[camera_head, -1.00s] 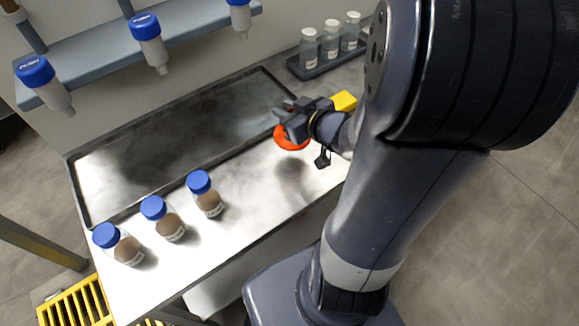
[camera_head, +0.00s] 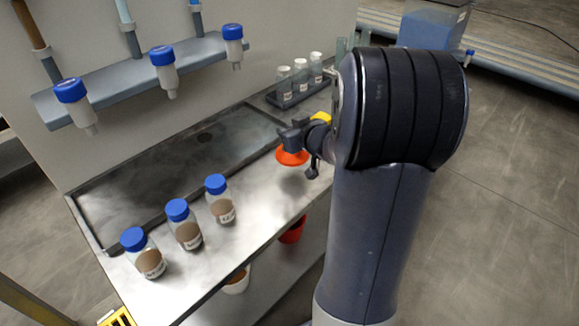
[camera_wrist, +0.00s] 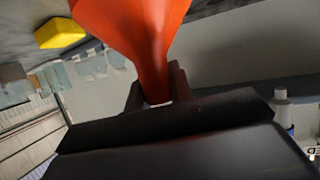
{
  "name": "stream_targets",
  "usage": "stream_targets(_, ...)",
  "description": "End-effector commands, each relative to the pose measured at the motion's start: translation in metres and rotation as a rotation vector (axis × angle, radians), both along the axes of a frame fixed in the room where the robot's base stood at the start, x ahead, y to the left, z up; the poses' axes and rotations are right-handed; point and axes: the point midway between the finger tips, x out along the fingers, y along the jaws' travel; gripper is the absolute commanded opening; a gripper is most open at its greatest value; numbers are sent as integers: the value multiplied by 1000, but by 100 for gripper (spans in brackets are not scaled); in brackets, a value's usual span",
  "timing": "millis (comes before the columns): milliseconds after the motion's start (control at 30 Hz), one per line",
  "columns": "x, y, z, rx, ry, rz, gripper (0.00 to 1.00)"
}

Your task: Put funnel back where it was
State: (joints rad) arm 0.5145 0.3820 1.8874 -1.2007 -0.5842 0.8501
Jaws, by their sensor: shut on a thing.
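The orange-red funnel (camera_head: 291,156) is held in my gripper (camera_head: 293,136) above the right part of the steel bench (camera_head: 262,200). A dark shadow lies on the bench below it. In the wrist view the funnel (camera_wrist: 135,30) narrows down into the jaws of my gripper (camera_wrist: 158,88), which are shut on its narrow end. The wide rim runs out of the top of that view. The arm hides part of the bench behind and to the right.
Three blue-capped bottles (camera_head: 186,225) stand on the bench's front left. A rack (camera_head: 298,92) of three white-capped bottles stands at the back right. A yellow object (camera_head: 321,117) is just behind my gripper. A blue-grey shelf (camera_head: 125,78) holds blue-capped dispensers. Below are a red container (camera_head: 292,232) and a white one (camera_head: 237,282).

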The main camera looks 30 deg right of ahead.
Motion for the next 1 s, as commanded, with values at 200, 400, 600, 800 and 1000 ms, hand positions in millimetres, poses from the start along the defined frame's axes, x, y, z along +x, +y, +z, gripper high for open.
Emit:
stream_targets(200,0,0,-27,2,1,1,0)
stream_targets(400,0,1,-60,2,1,1,0)
stream_targets(600,0,0,-67,0,-2,1,0)
stream_targets(800,0,1,-67,0,-1,1,0)
stream_targets(1000,0,1,-69,-1,-1,2,30)
